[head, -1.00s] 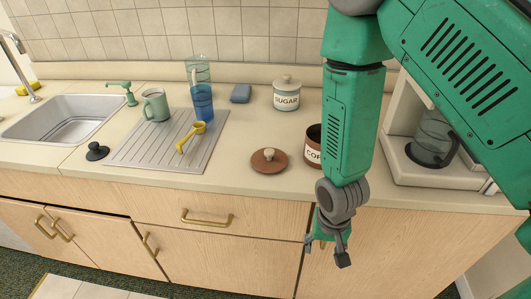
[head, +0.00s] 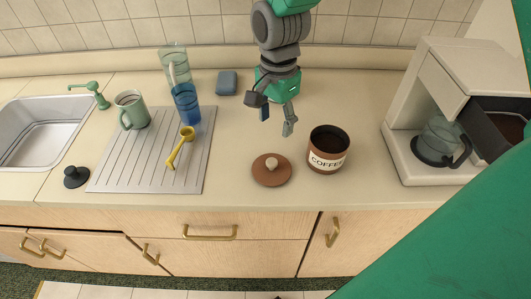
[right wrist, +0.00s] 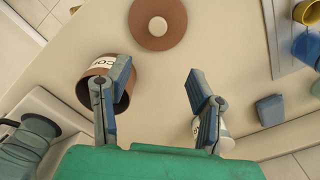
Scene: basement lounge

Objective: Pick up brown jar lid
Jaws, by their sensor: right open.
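The brown jar lid (head: 271,170) is a round disc with a pale knob, lying flat on the counter near its front edge. It also shows at the top of the right wrist view (right wrist: 157,24). The brown coffee jar (head: 328,150) stands open just right of the lid. My right gripper (head: 277,118) is open and empty, pointing down above the counter behind the lid, apart from it. In the right wrist view its two fingers (right wrist: 157,93) are spread, with bare counter between them and the lid beyond. My left gripper is not in view.
A coffee maker (head: 437,110) stands at the right. A blue sponge (head: 227,83) lies behind. Counter left of the lid is clear.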

